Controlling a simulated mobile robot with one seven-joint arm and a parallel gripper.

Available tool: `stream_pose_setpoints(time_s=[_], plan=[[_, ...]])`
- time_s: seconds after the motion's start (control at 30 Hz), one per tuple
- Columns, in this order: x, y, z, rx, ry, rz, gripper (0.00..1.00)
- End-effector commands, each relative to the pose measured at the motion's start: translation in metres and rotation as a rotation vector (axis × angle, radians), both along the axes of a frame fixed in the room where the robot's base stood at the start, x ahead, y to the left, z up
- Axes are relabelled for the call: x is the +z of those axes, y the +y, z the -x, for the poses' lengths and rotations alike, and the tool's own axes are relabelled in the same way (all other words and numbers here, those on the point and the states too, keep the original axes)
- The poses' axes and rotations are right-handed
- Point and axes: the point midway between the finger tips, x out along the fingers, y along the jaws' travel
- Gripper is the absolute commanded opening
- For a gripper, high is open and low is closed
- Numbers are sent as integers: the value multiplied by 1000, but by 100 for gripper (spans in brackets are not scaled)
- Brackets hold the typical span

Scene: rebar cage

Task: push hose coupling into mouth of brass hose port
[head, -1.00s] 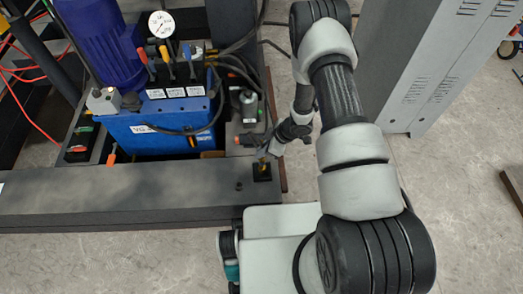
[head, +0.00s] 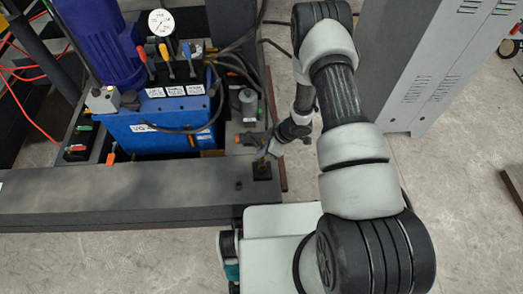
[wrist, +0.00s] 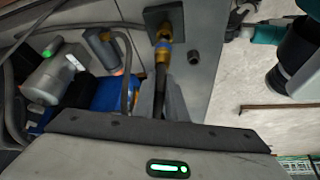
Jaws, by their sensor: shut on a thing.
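The brass hose port (wrist: 163,34) stands on a black square plate (wrist: 152,17) at the top middle of the wrist view. In the head view the black plate (head: 262,174) sits on the grey frame. The hose coupling (wrist: 162,57), with a yellow-and-blue end and dark hose behind it, lies lined up with the port. Its front end meets the port in the picture; how deep it sits I cannot tell. My gripper (wrist: 161,82) is shut on the coupling, just behind its coloured end. In the head view my gripper (head: 265,153) is small and hides the coupling.
A blue hydraulic tank (head: 165,128) with levers and a gauge stands left of the port. A grey cylinder (wrist: 48,78) and loose black hoses are near my gripper's left. A grey cabinet (head: 425,70) stands at the right. The floor between is mostly clear.

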Motion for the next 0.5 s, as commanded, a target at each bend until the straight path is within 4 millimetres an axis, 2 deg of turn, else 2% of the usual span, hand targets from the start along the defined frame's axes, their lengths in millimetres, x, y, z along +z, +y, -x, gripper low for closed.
stream_pose_setpoints(time_s=[0.5], plan=[[-14,0,0,0,-1,-1,0]])
